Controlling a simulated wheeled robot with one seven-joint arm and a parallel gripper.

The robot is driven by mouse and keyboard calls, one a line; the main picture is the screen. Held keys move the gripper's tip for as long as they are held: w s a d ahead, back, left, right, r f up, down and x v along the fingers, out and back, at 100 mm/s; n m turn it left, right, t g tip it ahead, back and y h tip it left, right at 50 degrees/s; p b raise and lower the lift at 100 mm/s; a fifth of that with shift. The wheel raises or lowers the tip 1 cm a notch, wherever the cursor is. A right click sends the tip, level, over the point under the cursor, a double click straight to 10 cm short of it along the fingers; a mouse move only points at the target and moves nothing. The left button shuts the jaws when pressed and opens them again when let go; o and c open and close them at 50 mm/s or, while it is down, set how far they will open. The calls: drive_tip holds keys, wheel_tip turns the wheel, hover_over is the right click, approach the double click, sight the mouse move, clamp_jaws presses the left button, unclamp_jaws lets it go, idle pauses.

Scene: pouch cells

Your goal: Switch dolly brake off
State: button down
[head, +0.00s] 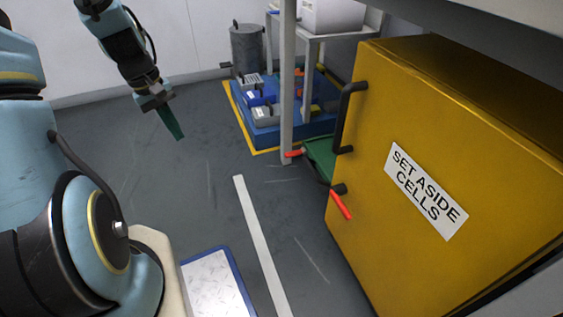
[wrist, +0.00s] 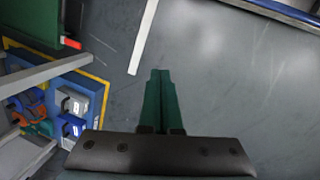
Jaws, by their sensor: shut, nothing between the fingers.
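My gripper (head: 171,123) has long green fingers and hangs over open floor at the upper left of the head view. In the wrist view its fingers (wrist: 160,98) lie together, with nothing between them. A second red piece (head: 293,153) shows at the edge of a green flat part (head: 320,158) behind the cabinet door. In the wrist view a green part (wrist: 30,22) with a red tip (wrist: 72,44) is at the upper left, apart from my fingers. I cannot tell which red piece is the dolly brake.
A blue platform (head: 272,137) with grey and blue boxes stands on a yellow-outlined floor patch, beside a white rack post (head: 287,90). A grey bin (head: 247,47) is behind. A blue-edged panel (head: 215,285) is at the bottom. Floor between is clear.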

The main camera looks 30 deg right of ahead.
sight(295, 153)
drive_tip(key=w+d+f+n+h+b, duration=0.2)
drive_tip(key=w+d+f+n+h, duration=0.1)
drive_tip(key=d+f, duration=0.5)
drive_tip(key=w+d+f+n+h+b, duration=0.2)
drive_tip(key=w+d+f+n+h, duration=0.2)
drive_tip(key=f, duration=1)
drive_tip(key=w+d+f+n+g+h+b, duration=0.1)
drive_tip(key=w+d+f+n+h, duration=0.3)
drive_tip(key=d+f+n, duration=0.4)
drive_tip(key=d+f+b, duration=0.1)
drive_tip(key=d+f, duration=0.2)
drive_tip(key=d, duration=0.2)
drive_tip(key=shift+d+h, duration=0.15)
drive_tip(key=shift+h, duration=0.25)
drive_tip(key=shift+w+f, duration=0.1)
drive_tip(key=b+x, duration=0.5)
drive_tip(key=x, duration=0.5)
drive_tip(key=shift+d+f, duration=0.1)
drive_tip(key=shift+f, duration=0.2)
wheel_tip(295, 153, up, 5)
drive_tip(key=shift+f+b, duration=0.2)
drive_tip(key=shift+b, duration=0.3)
drive_tip(key=shift+r, duration=0.1)
